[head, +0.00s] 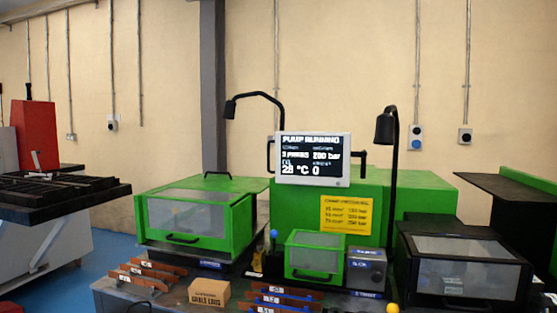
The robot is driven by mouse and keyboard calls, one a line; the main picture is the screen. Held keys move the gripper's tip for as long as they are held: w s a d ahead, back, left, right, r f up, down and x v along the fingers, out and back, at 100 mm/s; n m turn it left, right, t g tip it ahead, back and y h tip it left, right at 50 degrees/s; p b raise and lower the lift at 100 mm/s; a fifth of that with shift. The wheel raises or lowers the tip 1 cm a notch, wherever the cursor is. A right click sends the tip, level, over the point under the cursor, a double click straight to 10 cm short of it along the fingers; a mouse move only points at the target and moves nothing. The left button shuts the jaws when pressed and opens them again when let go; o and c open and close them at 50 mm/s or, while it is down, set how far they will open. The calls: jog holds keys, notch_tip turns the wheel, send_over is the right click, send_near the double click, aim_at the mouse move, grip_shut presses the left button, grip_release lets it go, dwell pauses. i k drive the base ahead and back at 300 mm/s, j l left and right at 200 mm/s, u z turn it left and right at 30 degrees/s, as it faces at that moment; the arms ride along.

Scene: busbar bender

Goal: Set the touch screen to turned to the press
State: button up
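The touch screen (313,159) stands above the middle of the green machine in the head view. It has a white frame and a dark display with white text, including "PUMP RUNNING", "3 PHASES", "280 bar" and "28 °C". It faces mostly toward me. A black handle (270,156) is at its left edge, and a dark arm or bracket (362,158) shows at its right. The press appears to be the small green guarded box with a clear window (315,256) below the screen. My gripper is not in view.
A larger green guarded box (196,215) stands at left and a black one (464,268) at right. Two black gooseneck lamps (259,95) (387,125) rise beside the screen. Copper bars (145,273) and a cardboard box (209,293) lie on the front bench. Blue floor is open at left.

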aim_at(316, 158)
jog(key=j+z, duration=0.35)
jog(key=j, duration=0.65)
jog(key=j+z, duration=0.35)
jog(key=j, duration=1.2)
jog(key=k+j+z, duration=0.1)
jog(key=j, duration=0.35)
jog(key=k+j+z, duration=0.1)
jog(key=j, duration=0.35)
jog(key=i+j+u, duration=0.1)
jog(key=i+u, duration=0.15)
jog(key=u, duration=0.25)
jog(key=i+u, duration=0.3)
jog(key=u, duration=0.15)
jog(key=i+l, duration=0.3)
jog(key=i, duration=0.15)
jog(key=i+l, duration=0.3)
jog(key=i, duration=0.15)
